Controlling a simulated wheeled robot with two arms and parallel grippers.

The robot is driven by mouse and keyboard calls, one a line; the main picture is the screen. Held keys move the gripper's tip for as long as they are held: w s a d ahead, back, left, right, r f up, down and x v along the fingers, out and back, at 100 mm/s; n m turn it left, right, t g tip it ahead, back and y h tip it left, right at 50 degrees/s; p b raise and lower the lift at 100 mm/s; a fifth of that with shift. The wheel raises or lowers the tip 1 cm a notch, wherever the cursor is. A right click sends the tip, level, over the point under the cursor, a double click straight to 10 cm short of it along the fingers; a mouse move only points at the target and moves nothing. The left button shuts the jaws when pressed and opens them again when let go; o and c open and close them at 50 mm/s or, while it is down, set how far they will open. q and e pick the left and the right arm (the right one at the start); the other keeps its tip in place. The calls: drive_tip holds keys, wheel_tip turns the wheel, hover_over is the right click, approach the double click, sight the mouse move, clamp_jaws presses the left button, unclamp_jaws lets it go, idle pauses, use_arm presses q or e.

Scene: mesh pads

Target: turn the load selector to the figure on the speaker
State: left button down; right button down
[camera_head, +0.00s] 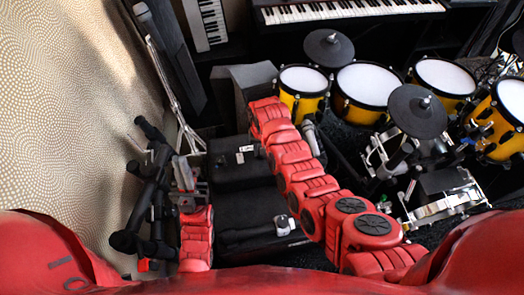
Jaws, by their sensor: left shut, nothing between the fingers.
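My left gripper (183,172) is low on the left, at the end of a short stretch of red arm, and points away from me. It is shut with nothing in it. It is beside a black stand and left of two low black boxes. The farther box (228,178) has a small pale label on top. The nearer box (236,208) has a small light fitting near its right side. A dark grey box (246,84) stands behind them, partly hidden by my right arm. I cannot make out a load selector or a figure. My right arm reaches forward across the middle; its gripper does not show.
A black folded stand (152,195) and a chrome stand (172,95) are by the patterned wall at left. Yellow drums (368,84) and dark cymbals (418,111) fill the right. Keyboards (335,10) are at the back. Floor room is tight.

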drive_tip(key=shift+s+a, duration=0.1)
idle(0.3)
drive_tip(key=c, duration=0.5)
unclamp_jaws()
drive_tip(key=shift+r, duration=0.1)
wheel_tip(320, 180, up, 17)
drive_tip(key=p, duration=0.6)
drive_tip(key=shift+r, duration=0.15)
